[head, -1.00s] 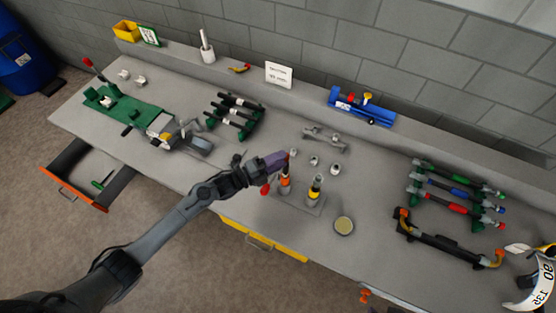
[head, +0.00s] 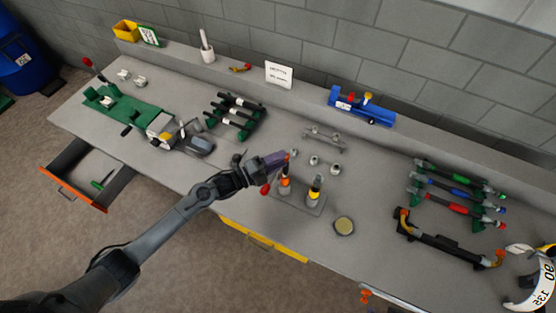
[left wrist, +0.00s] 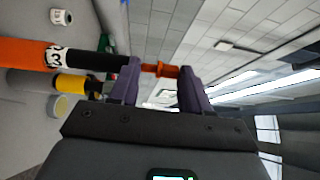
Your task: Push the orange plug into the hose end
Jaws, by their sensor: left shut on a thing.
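My left gripper (head: 280,160) has purple fingers and is above the front middle of the bench. In the left wrist view it is shut on the orange plug (left wrist: 160,70), which spans the gap between the fingers. A black hose end (left wrist: 90,59) with a white label and orange sleeve points at the plug from the left of that view. In the head view this orange-sleeved hose (head: 285,182) stands upright below the fingers. The near finger hides the hose tip, so I cannot tell whether plug and hose touch. My right gripper is not in view.
A yellow-banded hose (head: 316,187) stands close beside, in the same grey stand (head: 312,206). A round tin (head: 344,226) is to the right. Small grey cups (head: 314,160) lie behind. A hose rack (head: 455,192) is at the right, and a blue tool (head: 362,105) at the back.

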